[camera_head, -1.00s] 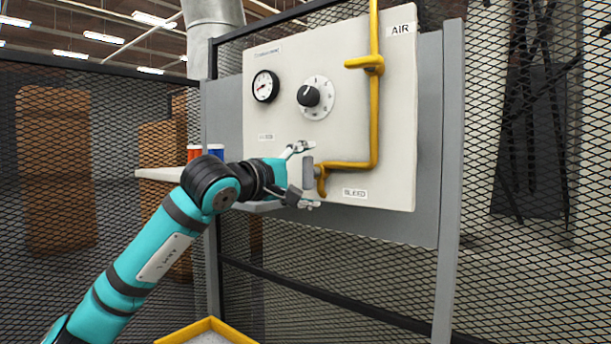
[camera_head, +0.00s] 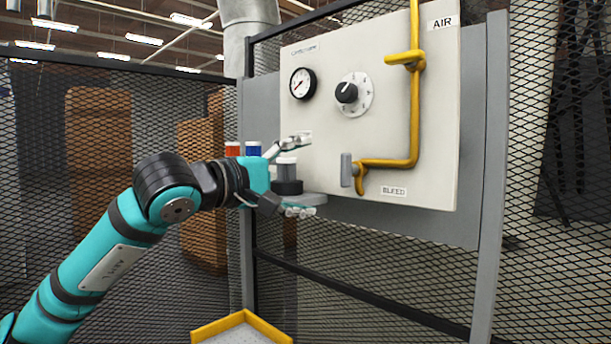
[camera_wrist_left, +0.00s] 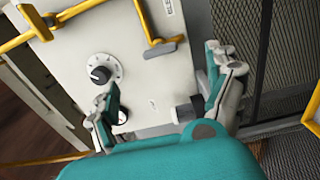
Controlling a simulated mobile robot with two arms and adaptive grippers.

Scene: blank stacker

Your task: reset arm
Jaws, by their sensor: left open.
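My left gripper (camera_head: 297,175) is open in the head view, left of the bleed valve's grey handle (camera_head: 346,170) and apart from it. The handle sits at the lower end of the yellow pipe (camera_head: 414,110) on the pale panel (camera_head: 440,130), above the BLEED label (camera_head: 393,190). In the left wrist view my open fingers (camera_wrist_left: 165,105) spread in front of the panel, and the handle (camera_wrist_left: 166,46) lies beyond them. A grey and black cylinder (camera_head: 287,172) shows between the fingers in the head view; I cannot tell that they touch it. My right gripper is not in view.
A dial gauge (camera_head: 303,84) and a black knob (camera_head: 347,93) are on the panel. A red-topped container (camera_head: 232,149) and a blue-topped one (camera_head: 253,149) stand behind my gripper. A yellow-edged tray (camera_head: 222,325) is low in front. Mesh fencing surrounds the area.

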